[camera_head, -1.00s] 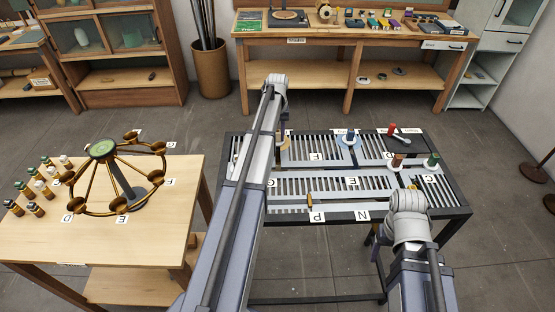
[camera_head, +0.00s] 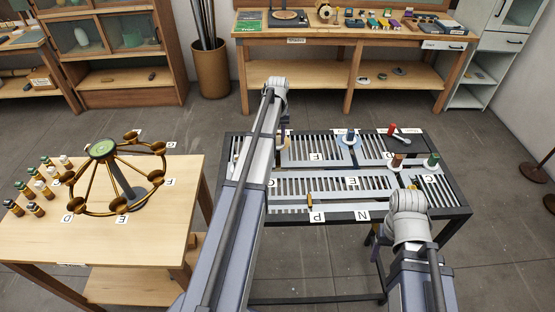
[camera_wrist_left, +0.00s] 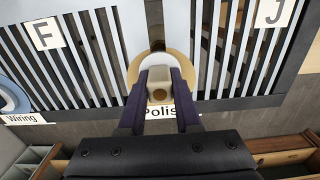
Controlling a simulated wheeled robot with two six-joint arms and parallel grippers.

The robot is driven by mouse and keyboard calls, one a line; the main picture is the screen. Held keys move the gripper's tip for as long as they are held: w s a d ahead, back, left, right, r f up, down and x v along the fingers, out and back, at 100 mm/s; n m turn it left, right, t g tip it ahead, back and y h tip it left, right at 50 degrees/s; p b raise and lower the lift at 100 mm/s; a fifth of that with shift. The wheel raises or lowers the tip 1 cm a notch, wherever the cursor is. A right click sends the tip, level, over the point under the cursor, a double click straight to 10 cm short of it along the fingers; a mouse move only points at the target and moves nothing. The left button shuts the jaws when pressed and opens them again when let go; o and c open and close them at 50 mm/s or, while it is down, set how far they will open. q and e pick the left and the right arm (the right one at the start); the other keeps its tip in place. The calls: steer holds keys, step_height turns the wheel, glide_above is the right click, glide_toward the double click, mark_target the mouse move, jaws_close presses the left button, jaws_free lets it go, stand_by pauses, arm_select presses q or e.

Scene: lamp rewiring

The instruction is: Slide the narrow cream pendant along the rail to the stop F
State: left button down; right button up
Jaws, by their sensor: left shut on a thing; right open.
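In the left wrist view, my left gripper (camera_wrist_left: 158,82) is shut on the narrow cream pendant (camera_wrist_left: 158,95), whose pale block shows between the dark fingers. A tan ring (camera_wrist_left: 187,64) surrounds it on the rail table, above the partly hidden "Polis..." label. The stop F label (camera_wrist_left: 45,33) lies to the left in that view. In the head view, the F label (camera_head: 315,156) is right of my left gripper (camera_head: 283,140), and my forearm hides most of the pendant. My right gripper (camera_head: 374,237) is open at the table's front right, largely hidden by its wrist.
Blue (camera_head: 349,135), red (camera_head: 392,130), brown (camera_head: 397,160) and green (camera_head: 432,160) pieces stand on the slatted rail table (camera_head: 420,215). A small amber piece (camera_head: 309,199) is near the front edge. A wooden table with a ringed lamp frame (camera_head: 120,180) stands at left.

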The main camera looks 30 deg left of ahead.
arm_select(q)
steer(key=s+d, duration=0.6)
steer(key=s, duration=0.4)
steer(key=shift+s+d, duration=0.25)
steer(key=shift+s, duration=0.05)
steer(key=shift+w+d, duration=0.6)
steer(key=shift+d, duration=0.15)
steer(key=shift+w+d, duration=1.05)
steer(key=shift+d, duration=0.65)
steer(key=shift+w+d, duration=1.05)
steer(key=shift+d, duration=0.7)
steer(key=shift+w+d, duration=1.05)
steer(key=shift+d, duration=0.65)
steer(key=c, duration=0.5)
jaws_free()
step_height(320, 180, up, 8)
steer(key=p, duration=0.8)
